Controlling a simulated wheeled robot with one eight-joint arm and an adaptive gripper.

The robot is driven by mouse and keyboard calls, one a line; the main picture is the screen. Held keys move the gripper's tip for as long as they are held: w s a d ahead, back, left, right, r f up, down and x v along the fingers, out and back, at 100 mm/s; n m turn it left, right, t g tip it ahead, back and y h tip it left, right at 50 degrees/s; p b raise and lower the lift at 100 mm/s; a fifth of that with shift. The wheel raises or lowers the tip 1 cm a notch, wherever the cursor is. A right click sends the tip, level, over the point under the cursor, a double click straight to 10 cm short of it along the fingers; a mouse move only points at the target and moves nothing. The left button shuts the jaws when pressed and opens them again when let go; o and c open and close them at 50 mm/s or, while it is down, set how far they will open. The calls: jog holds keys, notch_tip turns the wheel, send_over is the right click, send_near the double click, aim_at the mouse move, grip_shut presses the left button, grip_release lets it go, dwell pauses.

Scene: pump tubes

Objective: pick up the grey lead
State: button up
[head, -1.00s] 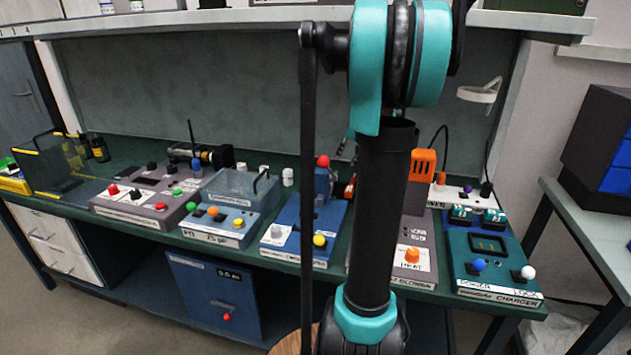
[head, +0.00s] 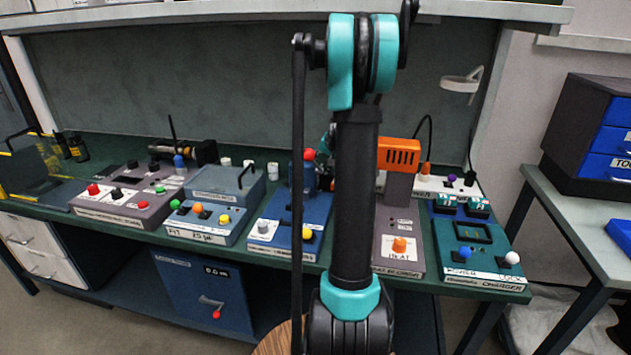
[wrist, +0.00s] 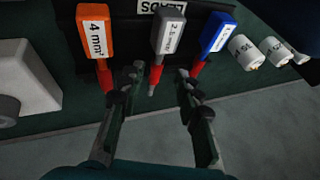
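The grey lead (wrist: 169,32) shows in the wrist view, top middle, in a dark holder. It has a white label, a red sleeve below and a pale tip. An orange lead (wrist: 95,32) labelled 4 mm² is to its left, and a blue lead (wrist: 216,34) is to its right. My gripper (wrist: 159,74) is open. Its two fingers reach up on either side of the grey lead's red sleeve, with visible gaps. Nothing is held. In the head view my arm hides the gripper and the leads.
Several small white labelled cylinders (wrist: 246,52) stand right of the blue lead. A pale block (wrist: 28,75) is at the left of the wrist view. In the head view, an orange-topped heat device (head: 398,152) and a teal charger (head: 470,240) stand right of my arm.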

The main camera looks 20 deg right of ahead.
aim_at(318, 174)
jog(key=x, duration=0.5)
jog(key=shift+s+a+f, duration=0.1)
jog(key=shift+s+f, duration=0.05)
jog(key=shift+s, duration=0.15)
grip_shut()
